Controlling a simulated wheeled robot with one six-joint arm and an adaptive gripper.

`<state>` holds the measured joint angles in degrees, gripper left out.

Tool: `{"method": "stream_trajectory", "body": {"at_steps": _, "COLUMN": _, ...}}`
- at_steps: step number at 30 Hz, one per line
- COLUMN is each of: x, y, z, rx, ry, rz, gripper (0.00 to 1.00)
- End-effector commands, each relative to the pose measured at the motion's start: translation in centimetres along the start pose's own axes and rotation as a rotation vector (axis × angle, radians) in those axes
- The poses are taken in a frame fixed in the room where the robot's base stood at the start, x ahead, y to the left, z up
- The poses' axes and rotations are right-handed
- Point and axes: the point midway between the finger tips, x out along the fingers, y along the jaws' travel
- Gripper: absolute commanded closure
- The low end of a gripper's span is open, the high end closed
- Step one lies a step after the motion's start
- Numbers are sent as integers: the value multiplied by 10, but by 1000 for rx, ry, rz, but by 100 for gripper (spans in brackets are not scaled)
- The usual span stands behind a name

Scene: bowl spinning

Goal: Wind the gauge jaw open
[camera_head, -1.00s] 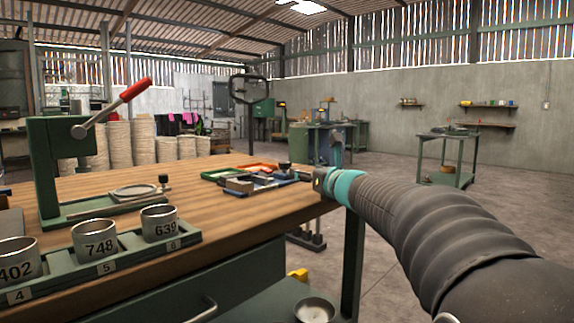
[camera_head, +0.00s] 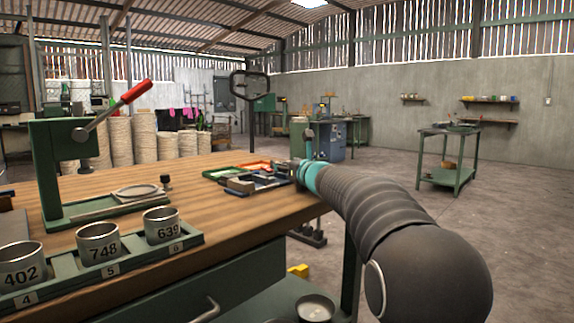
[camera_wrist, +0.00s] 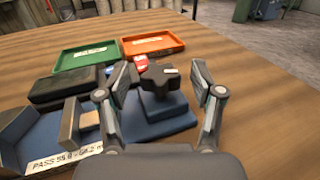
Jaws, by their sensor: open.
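The gauge sits on a blue base (camera_wrist: 160,125) on the wooden bench in the wrist view. A dark lobed knob (camera_wrist: 160,77) stands on a blue block at its right part. My gripper (camera_wrist: 158,80) is open, with a finger on either side of the knob and gaps showing on both sides. An upright grey jaw piece (camera_wrist: 70,122) stands left of my left finger, with a tan block (camera_wrist: 88,120) beside it. Part of the gauge is hidden behind my left finger. In the head view the gauge (camera_head: 255,183) is small at the bench's right end, by my gripper (camera_head: 294,172).
A green tray (camera_wrist: 86,57) and an orange tray (camera_wrist: 152,43) lie behind the gauge. A black case (camera_wrist: 66,88) is left of it. In the head view, a press (camera_head: 62,170) and numbered cups (camera_head: 98,243) stand on the left. The bench right of the gauge is clear.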

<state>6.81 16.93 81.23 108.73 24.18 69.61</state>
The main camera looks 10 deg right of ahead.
Motion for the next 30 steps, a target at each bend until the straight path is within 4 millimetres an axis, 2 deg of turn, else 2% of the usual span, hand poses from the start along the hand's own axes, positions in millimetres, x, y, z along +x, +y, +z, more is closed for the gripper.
{"method": "stream_trajectory", "body": {"at_steps": 2, "x": 0, "y": 0, "z": 0, "rx": 0, "ry": 0, "rz": 0, "gripper": 33}}
{"method": "stream_trajectory", "body": {"at_steps": 5, "x": 0, "y": 0, "z": 0, "rx": 0, "ry": 0, "rz": 0, "gripper": 56}}
{"method": "stream_trajectory", "body": {"at_steps": 9, "x": 0, "y": 0, "z": 0, "rx": 0, "ry": 0, "rz": -1, "gripper": 91}}
{"method": "stream_trajectory", "body": {"at_steps": 10, "x": 0, "y": 0, "z": 0, "rx": 0, "ry": 0, "rz": -1, "gripper": 94}}
{"method": "stream_trajectory", "body": {"at_steps": 20, "x": 0, "y": -2, "z": 1, "rx": 1, "ry": 2, "rz": 33, "gripper": 94}}
{"method": "stream_trajectory", "body": {"at_steps": 30, "x": 1, "y": -6, "z": 3, "rx": 1, "ry": 4, "rz": 251, "gripper": 94}}
